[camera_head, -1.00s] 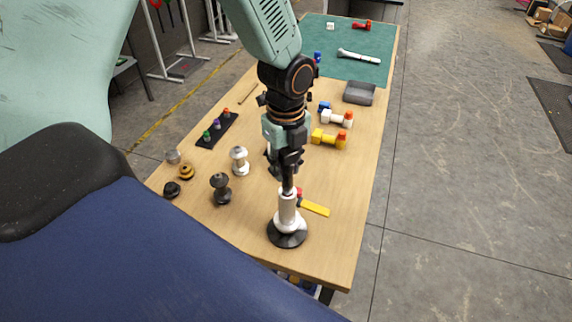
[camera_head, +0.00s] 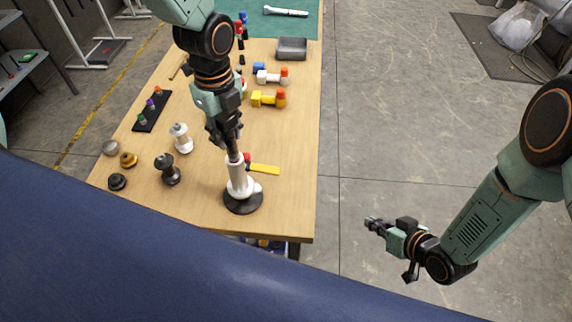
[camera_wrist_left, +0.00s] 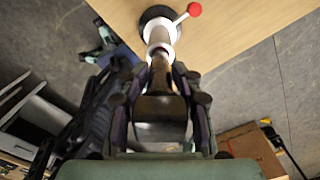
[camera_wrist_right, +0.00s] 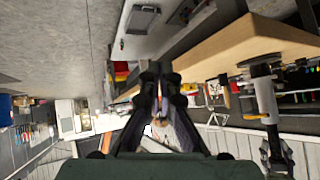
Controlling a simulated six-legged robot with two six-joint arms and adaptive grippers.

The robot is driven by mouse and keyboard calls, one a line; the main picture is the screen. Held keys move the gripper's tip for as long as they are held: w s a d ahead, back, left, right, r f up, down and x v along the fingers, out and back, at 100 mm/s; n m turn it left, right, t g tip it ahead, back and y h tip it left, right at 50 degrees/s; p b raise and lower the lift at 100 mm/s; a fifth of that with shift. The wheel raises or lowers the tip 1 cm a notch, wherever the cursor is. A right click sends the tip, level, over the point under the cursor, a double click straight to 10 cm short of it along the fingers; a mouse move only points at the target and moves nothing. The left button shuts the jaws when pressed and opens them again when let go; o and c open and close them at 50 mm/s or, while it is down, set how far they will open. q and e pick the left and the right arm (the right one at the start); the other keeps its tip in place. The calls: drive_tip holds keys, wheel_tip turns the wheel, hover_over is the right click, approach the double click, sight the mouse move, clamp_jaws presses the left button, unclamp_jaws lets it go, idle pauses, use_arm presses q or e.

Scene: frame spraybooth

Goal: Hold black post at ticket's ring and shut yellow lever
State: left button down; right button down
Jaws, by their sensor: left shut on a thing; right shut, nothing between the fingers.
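A white upright cylinder (camera_head: 237,175) stands on a round black base (camera_head: 243,203) near the table's front edge. A black post (camera_wrist_left: 160,70) rises from its top. My left gripper (camera_head: 233,150) is shut on this post from above. The yellow lever (camera_head: 264,169) sticks out to the right behind the cylinder. A red knob (camera_head: 247,157) is beside it; in the left wrist view a red ball (camera_wrist_left: 194,9) sits on a white arm. My right gripper (camera_head: 372,225) is shut and empty over the floor, right of the table.
A dark spool-shaped piece (camera_head: 169,170), a white one (camera_head: 181,138) and small round knobs (camera_head: 129,160) stand to the left. The table's right side is clear.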

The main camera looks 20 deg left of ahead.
drive_tip(key=w+a+r+n+g+y, duration=0.1)
drive_tip(key=w+a+r+n+y, duration=0.6)
drive_tip(key=a, duration=0.3)
drive_tip(key=s+a+r+n+g+y, duration=0.2)
drive_tip(key=s+a+r+n+g, duration=0.1)
drive_tip(key=r+n+g, duration=0.4)
wheel_tip(320, 180, up, 2)
drive_tip(key=g, duration=0.2)
drive_tip(key=shift+r+g, duration=0.15)
drive_tip(key=shift+g, duration=0.15)
drive_tip(key=shift+s+a, duration=0.1)
drive_tip(key=shift+a, duration=0.05)
approach(264, 169)
drive_tip(key=a+r, duration=0.4)
drive_tip(key=shift+y, duration=0.3)
drive_tip(key=shift+s+a+f, duration=0.1)
drive_tip(key=shift+s+f, duration=0.05)
drive_tip(key=shift+f, duration=0.5)
drive_tip(key=shift+s+a+f, duration=0.1)
drive_tip(key=shift+s+f, duration=0.1)
drive_tip(key=shift+f, duration=0.45)
drive_tip(key=shift+s+a+f, duration=0.1)
drive_tip(key=shift+s+f, duration=0.05)
drive_tip(key=shift+f, duration=0.5)
